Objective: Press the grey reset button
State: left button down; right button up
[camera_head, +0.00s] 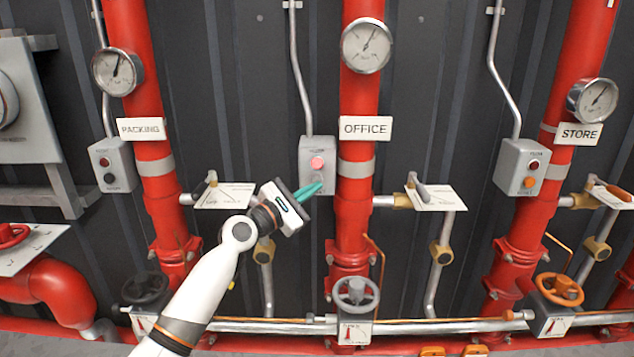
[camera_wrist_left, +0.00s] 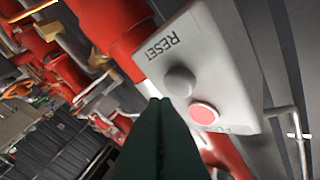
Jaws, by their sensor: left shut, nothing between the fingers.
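The grey reset button (camera_wrist_left: 179,81) sits on a grey control box (camera_wrist_left: 222,60) beside the printed word RESET in the left wrist view. A lit pink-red button (camera_wrist_left: 204,113) is on the same box; it also shows in the head view (camera_head: 317,163). In the head view this box (camera_head: 326,150) is by the OFFICE pipe, and my left gripper's green fingers cover the spot below the red button. My left gripper (camera_head: 318,186) is shut and empty, its tips (camera_wrist_left: 160,102) close to the grey button. I cannot tell whether they touch. My right gripper is not in view.
Red pipes marked PACKING (camera_head: 141,129), OFFICE (camera_head: 366,128) and STORE (camera_head: 579,134) stand against a dark wall. Similar button boxes are by the PACKING pipe (camera_head: 112,165) and STORE pipe (camera_head: 521,167). Valve levers, label plates and handwheels (camera_head: 355,292) stick out below.

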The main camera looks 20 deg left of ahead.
pick_arm(q)
jog(key=shift+w, duration=0.1)
dwell(0.7)
jog(key=shift+w+a, duration=0.1)
jog(key=shift+w, duration=0.25)
jog(key=shift+w+a+b, duration=0.2)
jog(key=shift+w+b, duration=0.25)
jog(key=shift+b, duration=0.2)
dwell(0.6)
jog(key=shift+s+r, duration=0.1)
jog(key=shift+s+d+p, duration=0.3)
jog(key=shift+s+p, duration=0.5)
jog(key=shift+p, duration=0.2)
